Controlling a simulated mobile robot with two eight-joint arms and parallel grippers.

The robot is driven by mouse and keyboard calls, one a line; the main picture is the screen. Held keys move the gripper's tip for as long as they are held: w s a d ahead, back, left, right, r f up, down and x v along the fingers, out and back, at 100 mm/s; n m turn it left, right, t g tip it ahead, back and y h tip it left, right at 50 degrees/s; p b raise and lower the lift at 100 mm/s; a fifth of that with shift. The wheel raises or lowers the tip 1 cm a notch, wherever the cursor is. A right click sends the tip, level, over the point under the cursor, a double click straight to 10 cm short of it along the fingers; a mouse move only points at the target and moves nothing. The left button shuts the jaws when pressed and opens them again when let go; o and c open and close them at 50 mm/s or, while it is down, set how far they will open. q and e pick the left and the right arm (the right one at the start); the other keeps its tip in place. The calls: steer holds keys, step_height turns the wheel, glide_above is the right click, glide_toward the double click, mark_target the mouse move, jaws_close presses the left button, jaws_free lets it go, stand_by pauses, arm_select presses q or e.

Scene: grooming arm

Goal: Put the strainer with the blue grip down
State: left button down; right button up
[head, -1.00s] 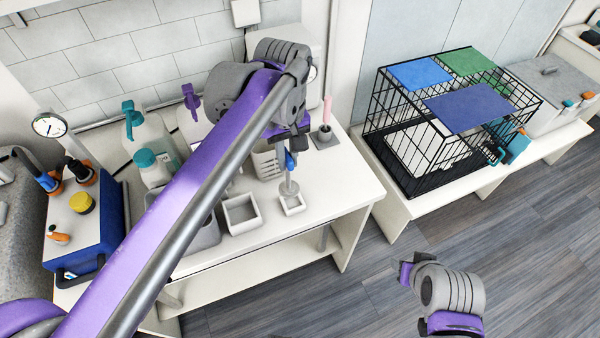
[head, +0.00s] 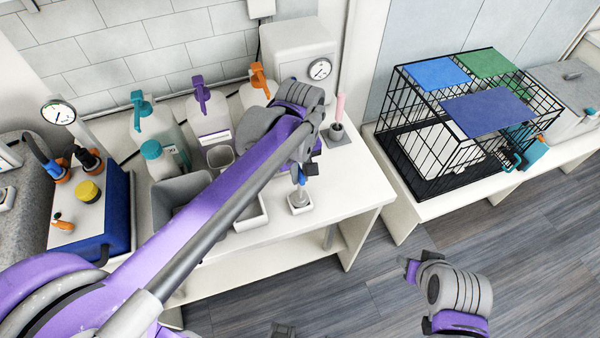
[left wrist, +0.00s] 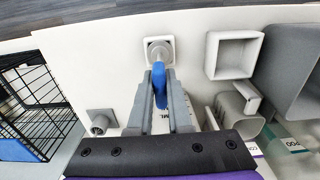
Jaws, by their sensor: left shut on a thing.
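My left gripper (head: 301,172) is shut on the blue grip of the strainer (head: 300,193), which hangs upright below it. In the left wrist view the blue grip (left wrist: 159,86) sits between the fingertips (left wrist: 160,78). The strainer's lower end is over or in a small white square dish (head: 301,209), which also shows in the left wrist view (left wrist: 147,40). I cannot tell whether it touches the dish's bottom.
A larger empty white square tray (left wrist: 234,54) stands beside the dish. A grey bin (head: 180,200), spray bottles (head: 211,120) and a holder with a pink stick (head: 337,132) stand around. The white table (head: 350,195) is clear to the right of the dish. A wire cage (head: 440,165) stands further right.

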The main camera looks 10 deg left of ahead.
arm_select(q)
steer(key=shift+f, duration=0.2)
steer(key=c, duration=0.8)
jaws_free()
steer(key=shift+c, duration=0.2)
steer(key=shift+r, duration=0.15)
steer(key=shift+r, duration=0.3)
step_height(320, 180, up, 11)
steer(key=s+a+f+m+t, duration=0.3)
steer(key=s+f, duration=0.3)
steer(key=f, duration=0.1)
steer(key=s+a+f+m+t, duration=0.2)
steer(key=s+a+f+m, duration=0.1)
steer(key=s+f, duration=0.3)
step_height(320, 180, down, 2)
steer(key=shift+s+a+f+m+t+p, duration=0.15)
steer(key=shift+a+m+t+p, duration=0.2)
steer(key=shift+m+t+p, duration=0.05)
